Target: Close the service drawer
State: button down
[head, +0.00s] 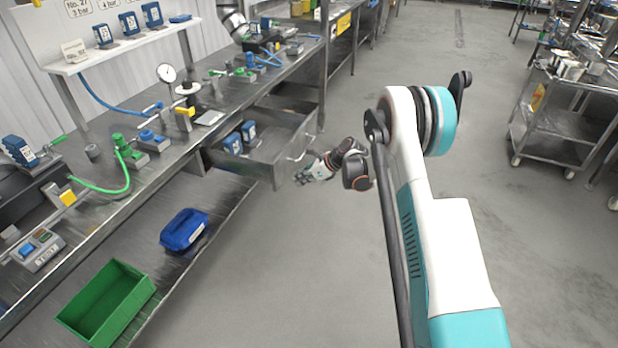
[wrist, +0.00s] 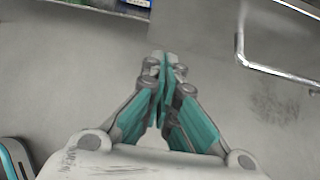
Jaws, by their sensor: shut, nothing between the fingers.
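The service drawer (head: 262,163) hangs open under the workbench in the head view, pulled out toward the aisle. Blue boxes (head: 233,142) with white labels stand inside it. Its bar handle (head: 304,148) is on the front panel and also shows in the wrist view (wrist: 275,71) at the upper right. My gripper (head: 298,178) is low beside the drawer front, near the handle. In the wrist view its fingertips (wrist: 163,57) are together with nothing between them. They are left of the handle and apart from it in the picture; the depth between them is hard to tell.
The workbench (head: 205,118) carries valves, hoses and a gauge (head: 166,73). A green bin (head: 106,302) and a blue container (head: 184,229) sit on the lower shelf. A steel cart (head: 560,120) stands at the right. The grey floor between is clear.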

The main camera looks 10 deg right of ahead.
aim_at(278, 181)
jog(key=shift+w+a+f+b, duration=0.15)
jog(key=shift+w+a+b, duration=0.1)
jog(key=shift+w+a, duration=0.35)
jog(key=shift+w+a+f+b, duration=0.15)
jog(key=shift+w+a+b, duration=0.2)
jog(key=shift+a, duration=0.4)
jog(key=shift+w+a+f+b, duration=0.2)
jog(key=shift+w+a, duration=0.3)
jog(key=shift+a, duration=0.2)
jog(key=shift+a, duration=0.1)
